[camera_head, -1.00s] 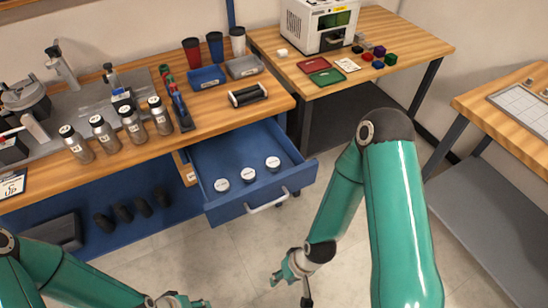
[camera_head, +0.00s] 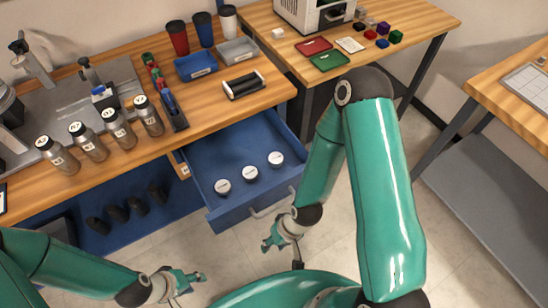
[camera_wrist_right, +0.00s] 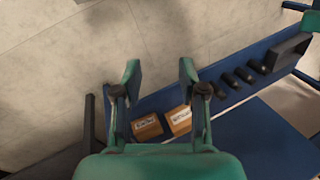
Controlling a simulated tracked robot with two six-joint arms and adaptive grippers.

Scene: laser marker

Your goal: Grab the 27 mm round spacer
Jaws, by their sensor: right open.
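Three round white-topped pieces lie in a row in the open blue drawer (camera_head: 205,163): a left one (camera_head: 222,187), a middle one (camera_head: 250,174) and a right one (camera_head: 276,159). Their markings are too small to read, so I cannot tell which is the 27 mm spacer. My right gripper (camera_head: 281,246) is open and empty, in front of the drawer near its handle. In the right wrist view its fingers (camera_wrist_right: 160,76) stand apart with nothing between them. My left gripper (camera_head: 188,284) is low at the front, left of the right one, and seems empty; its opening is unclear.
Several labelled bottles (camera_head: 118,129), trays and cups (camera_head: 202,28) stand on the wooden bench above the drawer. Dark grips (camera_head: 137,207) sit below the bench. The drawer's front wall and handle (camera_head: 271,205) lie between my right gripper and the pieces. Labelled wooden blocks (camera_wrist_right: 147,127) show in the wrist view.

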